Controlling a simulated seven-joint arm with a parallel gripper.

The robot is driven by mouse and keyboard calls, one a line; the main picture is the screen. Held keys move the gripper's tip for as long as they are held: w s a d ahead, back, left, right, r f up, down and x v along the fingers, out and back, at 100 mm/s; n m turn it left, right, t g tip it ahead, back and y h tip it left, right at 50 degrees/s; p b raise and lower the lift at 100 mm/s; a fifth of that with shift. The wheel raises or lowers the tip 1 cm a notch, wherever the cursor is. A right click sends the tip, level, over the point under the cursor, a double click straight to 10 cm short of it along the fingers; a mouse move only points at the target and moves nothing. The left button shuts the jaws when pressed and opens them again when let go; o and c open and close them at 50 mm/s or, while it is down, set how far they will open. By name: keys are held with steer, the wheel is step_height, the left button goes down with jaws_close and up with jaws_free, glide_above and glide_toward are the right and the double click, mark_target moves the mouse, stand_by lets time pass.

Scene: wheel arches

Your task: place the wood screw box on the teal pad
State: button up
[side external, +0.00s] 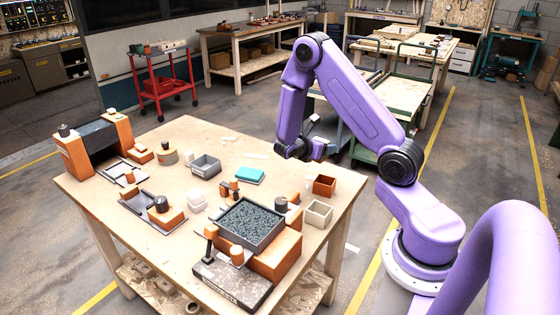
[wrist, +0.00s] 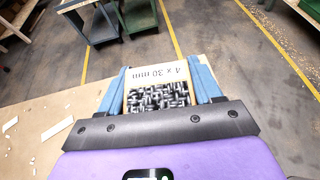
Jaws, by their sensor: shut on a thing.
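The wood screw box (wrist: 157,92) is a small open box of dark-and-silver screws with a white "4 x 30 mm" label, seen in the wrist view. My gripper (wrist: 160,80) is shut on it, with one blue finger along each side. In the side external view my gripper (side external: 303,148) is raised above the far right part of the table; the box cannot be made out clearly there. The teal pad (side external: 250,176) lies flat on the table, left of and below my gripper in the picture. Nothing is seen on it. The pad is not in the wrist view.
A grey bin (side external: 205,166) stands left of the pad. A small orange box (side external: 324,186) and a beige box (side external: 318,212) stand to its right. A large dark tray (side external: 250,224) is in front. White scraps lie about the bare wooden table (side external: 185,130).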

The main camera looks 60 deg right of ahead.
steer(key=w+a+r+n+t+y, duration=0.2)
steer(key=w+a+n+t+y, duration=0.2)
steer(key=w+a+n+t, duration=0.65)
glide_above(249, 169)
steer(key=s, duration=0.1)
steer(key=shift+t, duration=0.25)
steer(key=f, duration=0.8)
steer(key=shift+s+a, duration=0.2)
steer(key=shift+a, duration=0.1)
steer(key=shift+w+d+f, duration=0.15)
steer(key=shift+w+f, duration=0.4)
steer(key=shift+f, duration=0.05)
steer(key=shift+w+f, duration=0.15)
steer(key=shift+f, duration=1.55)
steer(key=shift+f, duration=0.15)
steer(key=o, duration=1.2)
